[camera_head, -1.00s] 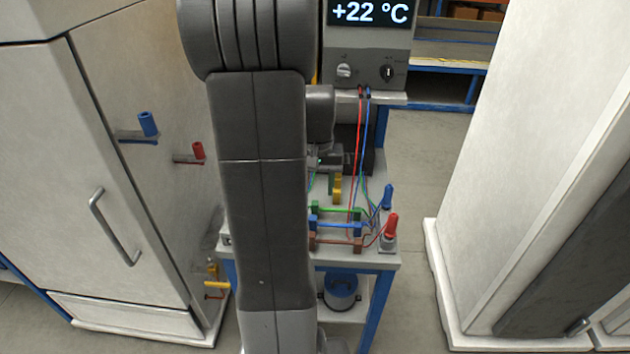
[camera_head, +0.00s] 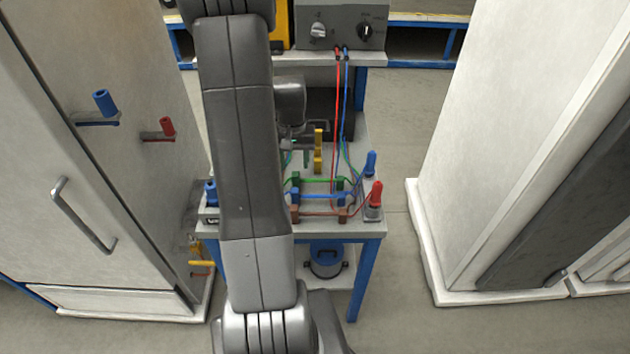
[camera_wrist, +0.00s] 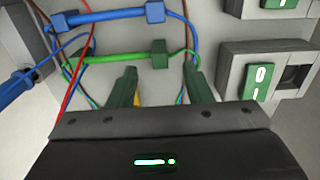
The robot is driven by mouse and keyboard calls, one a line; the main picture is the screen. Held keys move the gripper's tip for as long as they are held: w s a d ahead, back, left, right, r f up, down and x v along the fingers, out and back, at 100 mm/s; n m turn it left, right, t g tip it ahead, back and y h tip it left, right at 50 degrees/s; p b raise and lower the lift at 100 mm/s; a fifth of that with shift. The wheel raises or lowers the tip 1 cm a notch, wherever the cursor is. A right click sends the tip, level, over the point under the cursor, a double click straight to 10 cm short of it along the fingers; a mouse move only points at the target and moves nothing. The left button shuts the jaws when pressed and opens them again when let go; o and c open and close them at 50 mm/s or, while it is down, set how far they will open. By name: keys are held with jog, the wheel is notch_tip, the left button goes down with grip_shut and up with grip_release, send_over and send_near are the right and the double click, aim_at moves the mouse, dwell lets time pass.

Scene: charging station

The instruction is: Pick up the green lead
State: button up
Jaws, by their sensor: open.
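The green lead (camera_head: 318,181) lies across the bench top, a straight green bar between two green blocks with thin wires. It also shows in the wrist view (camera_wrist: 115,58), just beyond my fingertips. My gripper (camera_wrist: 160,82) is open and empty, with two green-tipped fingers spread apart. The right-hand block of the green lead sits between and beyond the fingertips in that picture; I see no contact. In the head view my gripper (camera_head: 304,150) is partly hidden behind my arm, on the far side of the green lead.
A blue lead (camera_head: 318,197) and a brown-red lead (camera_head: 318,213) lie parallel, nearer the bench's front edge. Blue (camera_head: 370,163) and red (camera_head: 375,194) plugs stand at right. Red and blue wires hang from the grey instrument (camera_head: 342,28). White cabinets flank both sides.

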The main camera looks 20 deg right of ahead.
aim_at(296, 174)
jog(key=shift+w+d+f+p, duration=0.15)
jog(key=shift+f+p, duration=0.15)
jog(key=shift+f, duration=0.9)
jog(key=shift+w+a+f+p, duration=0.15)
jog(key=shift+f+p, duration=0.1)
jog(key=shift+f, duration=0.95)
jog(key=shift+d, duration=0.1)
grip_shut()
jog(key=shift+r, duration=0.1)
